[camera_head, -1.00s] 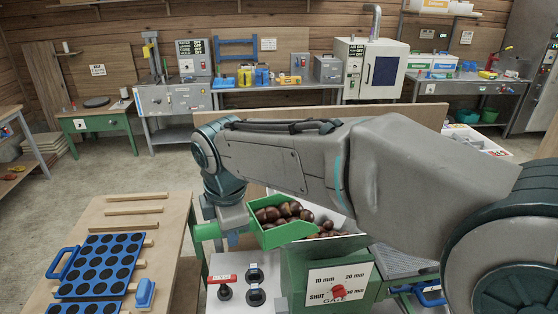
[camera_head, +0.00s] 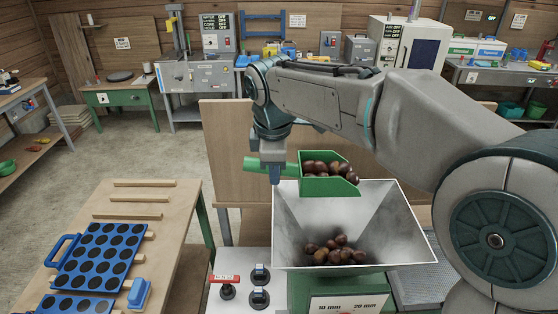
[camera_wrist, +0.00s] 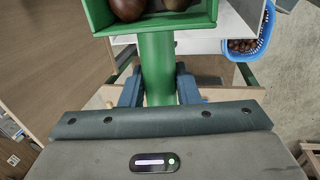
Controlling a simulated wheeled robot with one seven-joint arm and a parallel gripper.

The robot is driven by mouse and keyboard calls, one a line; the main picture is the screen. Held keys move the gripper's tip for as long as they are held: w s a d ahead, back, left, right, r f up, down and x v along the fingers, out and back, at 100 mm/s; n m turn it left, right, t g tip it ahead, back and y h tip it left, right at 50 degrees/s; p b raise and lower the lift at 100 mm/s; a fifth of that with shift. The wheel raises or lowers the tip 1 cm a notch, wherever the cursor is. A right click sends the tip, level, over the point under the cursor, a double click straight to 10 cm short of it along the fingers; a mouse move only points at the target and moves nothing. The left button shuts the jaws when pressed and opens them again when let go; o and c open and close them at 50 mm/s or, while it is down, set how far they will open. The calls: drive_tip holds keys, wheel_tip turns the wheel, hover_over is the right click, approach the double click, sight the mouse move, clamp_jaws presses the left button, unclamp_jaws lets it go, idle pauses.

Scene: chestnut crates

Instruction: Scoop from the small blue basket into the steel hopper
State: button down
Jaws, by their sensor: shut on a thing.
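My gripper (camera_head: 274,172) is shut on the handle of a green scoop (camera_head: 328,187). The scoop holds several brown chestnuts and is over the back left part of the steel hopper (camera_head: 400,225). Several chestnuts lie in the bottom of the hopper. In the wrist view, my gripper's blue fingers (camera_wrist: 158,88) are on either side of the green handle, and the scoop's near wall (camera_wrist: 150,24) shows at the top edge. The small blue basket (camera_wrist: 267,32), with chestnuts inside, is at the upper right of the wrist view; it does not show in the head view.
The hopper stands on a green machine body (camera_head: 310,290) with a gap-size label. A wooden table (camera_head: 165,215) with a blue perforated tray (camera_head: 100,258) is farther left. A wooden panel (camera_head: 232,150) stands behind.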

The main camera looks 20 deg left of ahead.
sight(301, 165)
drive_tip(key=shift+s, duration=0.1)
drive_tip(key=shift+r, duration=0.1)
drive_tip(key=shift+w+d, duration=0.15)
drive_tip(key=shift+w, duration=0.05)
drive_tip(key=shift+w+d+f+g+y+b, duration=0.2)
drive_tip(key=shift+d+f+g+y+b, duration=0.3)
drive_tip(key=shift+y+b, duration=0.55)
drive_tip(key=shift+w+d+r+m+y+b, duration=0.3)
drive_tip(key=shift+d+r+y+b, duration=0.05)
drive_tip(key=shift+d+r+y, duration=0.35)
drive_tip(key=shift+w+d+r+g+y+b, duration=0.3)
drive_tip(key=shift+d+r+g+y+b, duration=0.1)
drive_tip(key=shift+d+r+y+b, duration=0.2)
drive_tip(key=shift+w+d+r+g+y+b, duration=0.25)
drive_tip(key=shift+d+r+g+y+b, duration=0.15)
drive_tip(key=shift+d+r+y, duration=0.25)
drive_tip(key=w+d+r+m+g+y+b, duration=0.1)
drive_tip(key=w+d+r+g+y+b, duration=0.1)
drive_tip(key=d+r+y+b, duration=0.3)
drive_tip(key=shift+w+d+y+b, duration=0.35)
drive_tip(key=shift+w+d, duration=0.45)
drive_tip(key=shift+d, duration=0.4)
